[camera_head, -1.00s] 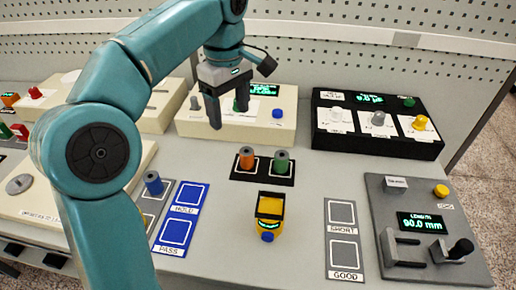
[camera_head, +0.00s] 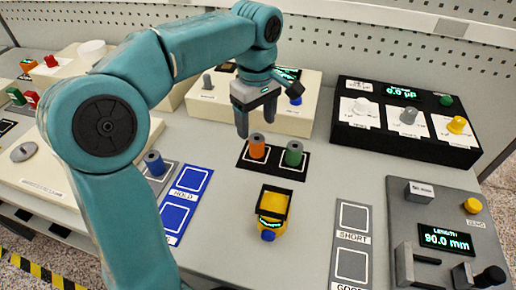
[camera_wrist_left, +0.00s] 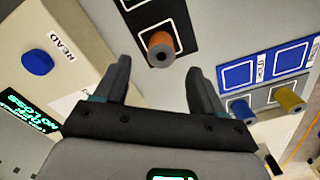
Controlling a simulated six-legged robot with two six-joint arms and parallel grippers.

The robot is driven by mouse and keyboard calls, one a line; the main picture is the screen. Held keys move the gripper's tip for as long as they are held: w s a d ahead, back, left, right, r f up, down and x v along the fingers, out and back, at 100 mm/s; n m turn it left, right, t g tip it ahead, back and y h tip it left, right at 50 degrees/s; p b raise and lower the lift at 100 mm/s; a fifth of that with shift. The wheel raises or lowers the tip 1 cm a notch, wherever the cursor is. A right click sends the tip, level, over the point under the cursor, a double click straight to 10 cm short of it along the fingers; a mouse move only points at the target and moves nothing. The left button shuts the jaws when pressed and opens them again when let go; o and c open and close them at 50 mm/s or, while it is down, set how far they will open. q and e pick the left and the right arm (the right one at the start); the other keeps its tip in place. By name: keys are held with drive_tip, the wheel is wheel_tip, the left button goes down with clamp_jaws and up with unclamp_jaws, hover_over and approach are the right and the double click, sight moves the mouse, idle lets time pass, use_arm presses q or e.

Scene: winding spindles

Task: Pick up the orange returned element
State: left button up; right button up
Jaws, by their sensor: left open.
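The orange element (camera_head: 257,146) is a small cylinder standing on a black two-place mat (camera_head: 272,173). A green element (camera_head: 292,154) stands beside it on the right. My left gripper (camera_head: 256,122) is open and empty, above and just behind the orange element in the head view. In the left wrist view the orange element (camera_wrist_left: 160,47) shows ahead of the gap between the open fingers (camera_wrist_left: 158,88), apart from both. My right gripper is not in view.
A yellow holder (camera_head: 272,213) stands in front of the black mat. Blue pads (camera_head: 184,197) and a blue element (camera_head: 155,163) are at left. A cream device (camera_head: 215,104) stands behind, a black tester (camera_head: 405,125) behind right, and a grey length gauge (camera_head: 440,235) at front right.

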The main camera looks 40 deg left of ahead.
sight(256, 138)
use_arm(q)
wheel_tip(256, 138, down, 5)
drive_tip(key=shift+s+f+b, duration=0.15)
drive_tip(key=shift+f+b, duration=0.05)
drive_tip(key=shift+b, duration=0.45)
drive_tip(key=shift+f, duration=0.3)
drive_tip(key=c, duration=1.1)
drive_tip(key=shift+c, duration=0.2)
drive_tip(key=shift+r, duration=0.15)
